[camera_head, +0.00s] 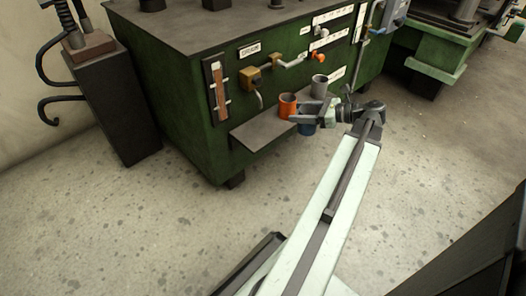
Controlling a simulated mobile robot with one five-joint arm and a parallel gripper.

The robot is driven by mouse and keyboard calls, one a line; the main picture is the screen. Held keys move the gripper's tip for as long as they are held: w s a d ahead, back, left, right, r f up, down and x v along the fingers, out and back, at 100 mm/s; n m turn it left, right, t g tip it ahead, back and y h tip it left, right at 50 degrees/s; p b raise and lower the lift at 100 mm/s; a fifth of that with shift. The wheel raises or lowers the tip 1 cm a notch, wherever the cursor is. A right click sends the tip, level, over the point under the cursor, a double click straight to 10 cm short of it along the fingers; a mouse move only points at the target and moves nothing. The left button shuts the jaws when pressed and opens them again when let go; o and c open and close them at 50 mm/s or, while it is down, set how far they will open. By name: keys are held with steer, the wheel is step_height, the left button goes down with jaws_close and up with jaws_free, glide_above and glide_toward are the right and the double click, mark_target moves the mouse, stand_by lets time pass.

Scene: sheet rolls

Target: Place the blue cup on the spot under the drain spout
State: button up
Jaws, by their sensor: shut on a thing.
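The blue cup (307,130) shows mostly hidden below my gripper (301,113), near the front edge of the shelf on the green machine. My gripper is shut on the blue cup; its fingers point left and cover the cup's upper part. The drain spout (259,98) hangs down from a brass valve (253,80) below the DRAIN label, to the left of my gripper. The shelf (262,128) has bare surface below the spout. I cannot tell whether the cup touches the shelf.
An orange cup (287,106) stands on the shelf just left of and behind my gripper. A grey cup (319,85) stands behind it to the right. A sight gauge (217,88) is on the machine's left. A dark pedestal (112,105) stands further left. The floor in front is clear.

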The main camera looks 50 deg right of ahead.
mark_target(299, 125)
step_height(299, 125, down, 6)
steer(key=b, duration=0.3)
steer(key=shift+s+f, duration=0.1)
steer(key=shift+f, duration=0.1)
steer(key=shift+r, duration=0.2)
steer(key=w+a, duration=0.1)
steer(key=w, duration=0.3)
steer(key=w+a, duration=0.2)
steer(key=w, duration=0.3)
steer(key=w+a, duration=0.1)
steer(key=w, duration=0.4)
steer(key=shift+a, duration=0.3)
steer(key=x, duration=0.3)
steer(key=shift+w+b, duration=0.25)
steer(key=shift+b, duration=0.15)
steer(key=shift+r, duration=0.15)
steer(key=shift+f, duration=0.25)
steer(key=o, duration=1.2)
steer(key=shift+r, duration=0.1)
